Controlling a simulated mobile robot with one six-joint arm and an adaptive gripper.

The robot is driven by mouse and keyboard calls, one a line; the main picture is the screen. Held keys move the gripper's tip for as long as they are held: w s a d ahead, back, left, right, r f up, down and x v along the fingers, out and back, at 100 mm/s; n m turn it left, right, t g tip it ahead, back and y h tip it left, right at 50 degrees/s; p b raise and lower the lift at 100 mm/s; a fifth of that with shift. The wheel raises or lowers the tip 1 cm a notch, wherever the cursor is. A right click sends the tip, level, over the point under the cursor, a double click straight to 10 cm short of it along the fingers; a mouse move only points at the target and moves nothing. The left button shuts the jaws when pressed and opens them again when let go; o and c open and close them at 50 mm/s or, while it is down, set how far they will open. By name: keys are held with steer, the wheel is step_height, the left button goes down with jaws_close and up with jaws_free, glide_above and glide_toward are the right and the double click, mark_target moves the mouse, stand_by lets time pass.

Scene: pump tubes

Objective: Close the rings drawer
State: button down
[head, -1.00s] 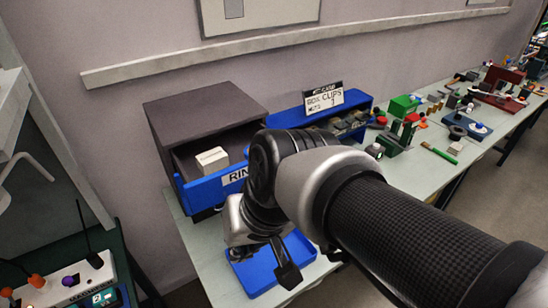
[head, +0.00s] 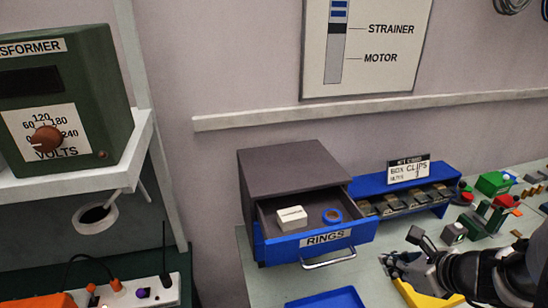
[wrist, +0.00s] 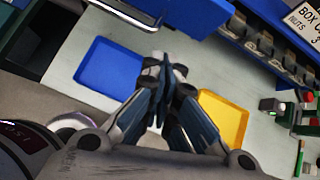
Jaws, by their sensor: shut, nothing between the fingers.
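The rings drawer (head: 316,246) stands open from a dark cabinet (head: 290,168). Its blue front carries a RINGS label and a metal handle (head: 330,262). In the wrist view the drawer handle (wrist: 125,17) shows at the top edge. My gripper (head: 400,260) is to the right of the drawer front in the head view, apart from it. In the wrist view my gripper (wrist: 165,70) is shut and empty, its fingertips pointing up the picture, with the handle beyond them to the upper left.
A blue tray (head: 325,299) lies on the bench below the drawer, and a yellow tray (wrist: 224,116) lies to its right. A blue box-clips rack (head: 410,205) stands right of the cabinet. A shelf with a transformer (head: 60,100) is at the left.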

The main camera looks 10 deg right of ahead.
mark_target(341, 211)
steer(key=w+d+f+m+b, duration=0.1)
steer(key=w+f+m+b, duration=0.2)
steer(key=w+f, duration=0.4)
steer(key=shift+w+d+f+h+b, duration=0.3)
steer(key=shift+w+h+b, duration=0.1)
steer(key=shift+w, duration=0.8)
steer(key=w+p, duration=0.1)
steer(key=w, duration=0.4)
steer(key=w+p, duration=0.1)
steer(key=w, duration=0.5)
steer(key=w+p, duration=0.1)
steer(key=w, duration=0.4)
steer(key=shift+w+a, duration=0.15)
steer(key=shift+a, duration=0.1)
steer(key=shift+w, duration=0.1)
steer(key=shift+r, duration=0.1)
